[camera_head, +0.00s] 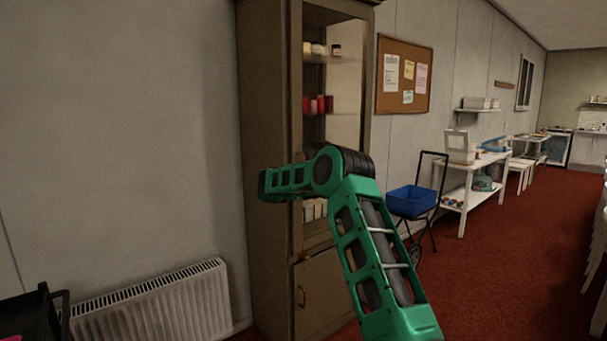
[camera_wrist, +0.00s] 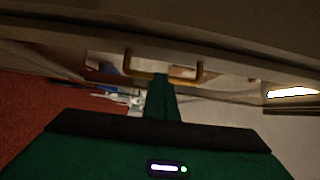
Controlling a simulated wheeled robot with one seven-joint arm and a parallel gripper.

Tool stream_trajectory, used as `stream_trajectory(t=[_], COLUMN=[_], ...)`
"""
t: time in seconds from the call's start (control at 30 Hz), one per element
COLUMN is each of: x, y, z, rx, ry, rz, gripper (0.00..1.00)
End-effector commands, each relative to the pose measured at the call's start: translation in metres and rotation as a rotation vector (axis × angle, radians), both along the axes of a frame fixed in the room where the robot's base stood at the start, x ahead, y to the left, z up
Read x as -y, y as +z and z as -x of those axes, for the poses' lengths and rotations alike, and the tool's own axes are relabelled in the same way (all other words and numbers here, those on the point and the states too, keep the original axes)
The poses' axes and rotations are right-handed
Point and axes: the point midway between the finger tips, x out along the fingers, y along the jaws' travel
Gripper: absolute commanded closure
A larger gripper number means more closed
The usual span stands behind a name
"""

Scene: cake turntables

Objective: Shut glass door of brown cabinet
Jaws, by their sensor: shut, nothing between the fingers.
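The brown cabinet (camera_head: 266,120) stands against the wall in the head view, its shelves showing in the upper part. My green arm crosses in front of it and hides part of the front. I cannot tell from the head view how far the glass door stands open. In the wrist view a brass bar handle (camera_wrist: 186,78) is mounted on a brownish panel edge. My gripper (camera_wrist: 161,78) is shut and empty, its fingertips at the handle's middle. I cannot tell whether they touch it. The gripper's tip is not clear in the head view.
Red containers (camera_head: 318,105) and small jars (camera_head: 318,48) sit on the cabinet shelves. A lower cabinet door (camera_head: 325,290) looks shut. A white radiator (camera_head: 155,305) is at left. A cart with a blue bin (camera_head: 411,201) stands at right.

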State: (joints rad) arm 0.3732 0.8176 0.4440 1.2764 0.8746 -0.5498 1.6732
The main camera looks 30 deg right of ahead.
Motion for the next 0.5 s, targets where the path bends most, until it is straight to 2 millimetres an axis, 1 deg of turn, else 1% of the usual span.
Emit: stream_trajectory(t=[0.03, 0.13, 0.17, 0.2, 0.23, 0.37, 0.5], x=[0.007, 0.005, 0.001, -0.010, -0.016, -0.032, -0.052], y=[-0.002, 0.008, 0.010, 0.013, 0.015, 0.016, 0.021], z=[0.013, 0.037, 0.039, 0.036, 0.035, 0.030, 0.024], rx=[-0.019, -0.024, -0.024, -0.020, -0.017, -0.018, -0.012], ry=[-0.021, -0.037, -0.038, -0.033, -0.032, -0.038, -0.042], rz=[0.006, 0.013, 0.013, 0.013, 0.013, 0.011, 0.011], gripper=[1.00, 1.00, 1.00, 1.00, 1.00, 1.00, 1.00])
